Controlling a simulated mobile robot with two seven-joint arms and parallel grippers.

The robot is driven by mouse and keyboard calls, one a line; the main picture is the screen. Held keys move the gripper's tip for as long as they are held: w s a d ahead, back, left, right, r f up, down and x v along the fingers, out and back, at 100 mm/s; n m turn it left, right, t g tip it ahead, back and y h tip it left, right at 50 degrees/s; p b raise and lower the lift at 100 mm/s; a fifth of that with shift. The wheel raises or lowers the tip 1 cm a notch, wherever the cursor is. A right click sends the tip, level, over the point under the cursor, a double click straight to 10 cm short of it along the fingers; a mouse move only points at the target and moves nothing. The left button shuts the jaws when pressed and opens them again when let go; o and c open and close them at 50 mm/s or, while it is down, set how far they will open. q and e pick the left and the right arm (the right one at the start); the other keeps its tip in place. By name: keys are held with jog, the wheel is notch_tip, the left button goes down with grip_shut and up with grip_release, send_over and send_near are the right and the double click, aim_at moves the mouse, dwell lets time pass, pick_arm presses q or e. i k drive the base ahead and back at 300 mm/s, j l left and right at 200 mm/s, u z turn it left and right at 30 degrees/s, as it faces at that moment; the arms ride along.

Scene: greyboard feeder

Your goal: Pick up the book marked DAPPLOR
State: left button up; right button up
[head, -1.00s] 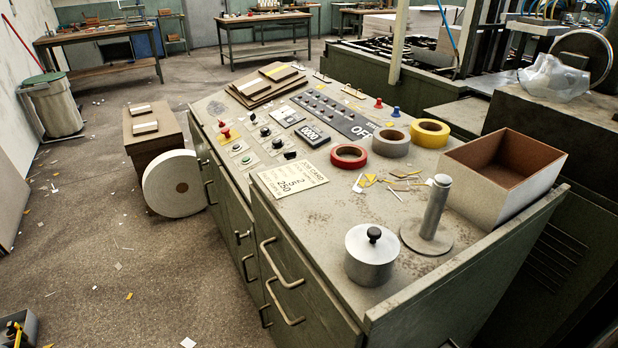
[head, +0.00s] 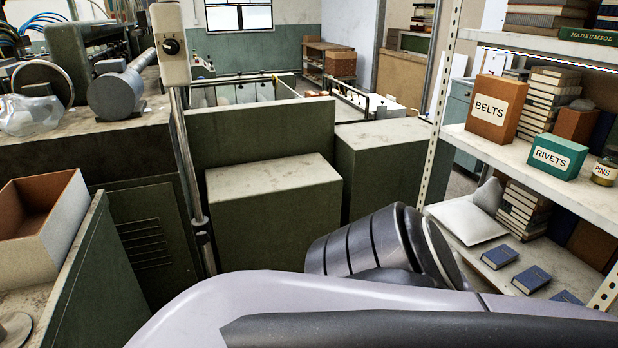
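I cannot read DAPPLOR on any book in view. Several small blue books lie flat on the lower shelf at the right, among them one at the left (head: 499,256) and one in the middle (head: 531,280); their lettering is too small to read. A green book (head: 598,36) on the top shelf reads HADRUMSOL. Stacks of books (head: 524,211) stand behind the blue ones, their titles unreadable. One of my arms crosses the bottom of the head view and covers part of the shelf's front. Neither gripper shows.
The shelf unit (head: 480,150) holds a BELTS box (head: 497,108), a RIVETS box (head: 556,156) and a PINS tin (head: 605,173). A grey sheet (head: 468,222) lies on the lower shelf. Green cabinets (head: 272,215) stand ahead; an open brown box (head: 45,225) is at the left.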

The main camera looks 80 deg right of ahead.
aim_at(534, 278)
jog(key=k+l+z, duration=0.1)
jog(key=k+z, duration=0.35)
jog(key=z, duration=3.85)
jog(key=i+j+z, duration=0.2)
jog(key=i+j, duration=0.3)
jog(key=j, duration=0.15)
jog(key=i+j, duration=0.35)
jog(key=j, duration=0.15)
jog(key=i+j, duration=0.35)
jog(key=j, duration=0.15)
